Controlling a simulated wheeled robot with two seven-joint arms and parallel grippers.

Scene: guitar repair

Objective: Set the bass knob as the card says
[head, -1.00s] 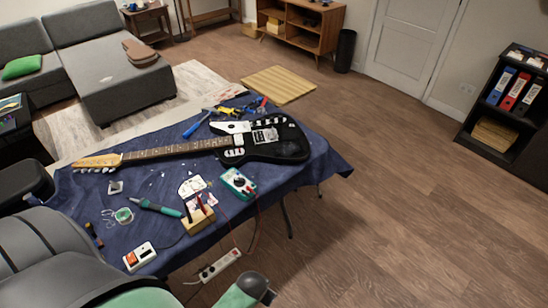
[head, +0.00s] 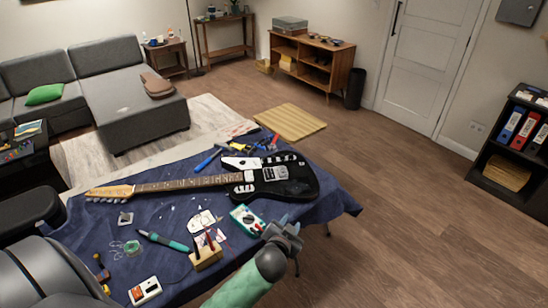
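The black electric guitar (head: 300,187) lies on the blue cloth, its neck pointing left. Small light knobs or hardware show on its body, but I cannot tell which is the bass knob or how it is set. A white card or sheet (head: 201,220) with small markings lies in front of the neck; its writing is too small to read. My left gripper (head: 287,229) is over the table's front right edge, in front of the guitar body and apart from it in the picture. Its fingers are too small and dark to tell open from shut. My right gripper is out of view.
A teal multimeter (head: 246,220) lies between my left gripper and the card. A wooden block holding tools (head: 206,256), a soldering iron (head: 163,241) and a white-and-orange box (head: 145,290) are near the front. Floor to the right (head: 420,220) is clear.

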